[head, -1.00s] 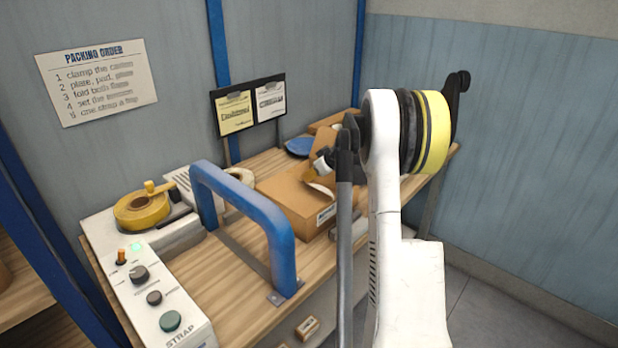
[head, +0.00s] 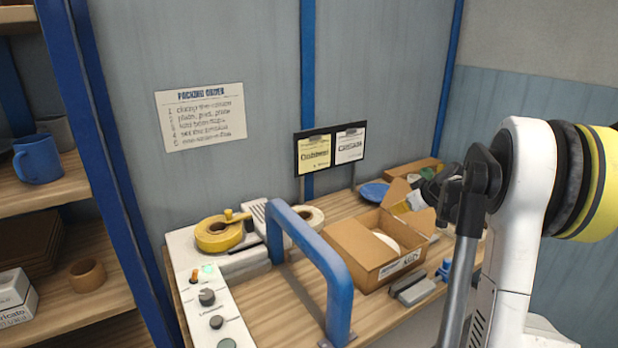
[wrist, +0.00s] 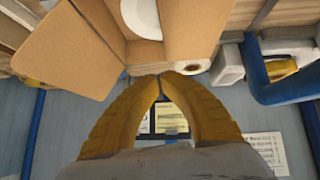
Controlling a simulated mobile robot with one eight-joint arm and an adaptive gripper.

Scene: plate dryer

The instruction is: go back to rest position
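My arm stands at the right of the head view, over the right part of the bench. Its fingers are hard to make out there, behind the wrist. In the wrist view my gripper (wrist: 160,80) has yellow fingers whose tips meet with nothing between them. The open cardboard box (head: 362,250) is on the bench to the left of my wrist in the head view, with a white plate (head: 386,242) inside. The box (wrist: 62,48) and plate (wrist: 142,18) also show in the wrist view, beyond the fingertips.
A blue arch frame (head: 338,278) rises from the bench front. A strap machine (head: 180,245) with a yellow tape roll (head: 220,236) stands at its left. A blue plate (head: 374,192) and clipboards (head: 312,155) are at the back. Shelves with a blue mug (head: 38,160) are far left.

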